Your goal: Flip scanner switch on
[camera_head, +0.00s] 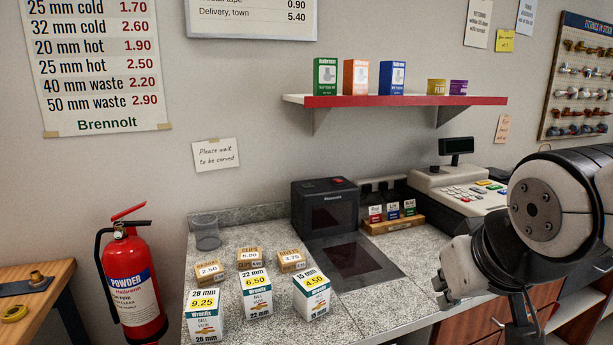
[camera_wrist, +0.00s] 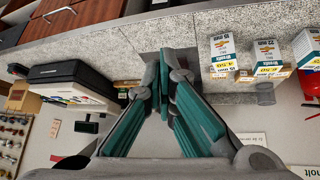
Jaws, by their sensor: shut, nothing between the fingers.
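The scanner (camera_head: 325,208) is a black box at the back of the counter in the head view. A small red switch (camera_head: 338,180) sits on its top; whether it is on or off is too small to tell. A dark flat plate (camera_head: 357,263) with a reddish window lies in front of it. In the wrist view, my gripper (camera_wrist: 165,60) is shut and empty, with its teal-padded fingers together over the counter. I cannot make out the scanner there; the fingers cover the middle. In the head view my arm is at the right, away from the scanner, and the fingertips do not show.
Valve boxes (camera_head: 256,292) and small brown boxes (camera_head: 250,257) stand left of the scanner, by a clear cup (camera_head: 206,232). A card rack (camera_head: 391,223) and cash register (camera_head: 457,187) stand right. A red-edged shelf (camera_head: 400,101) hangs above. The counter's front (camera_head: 395,318) is clear.

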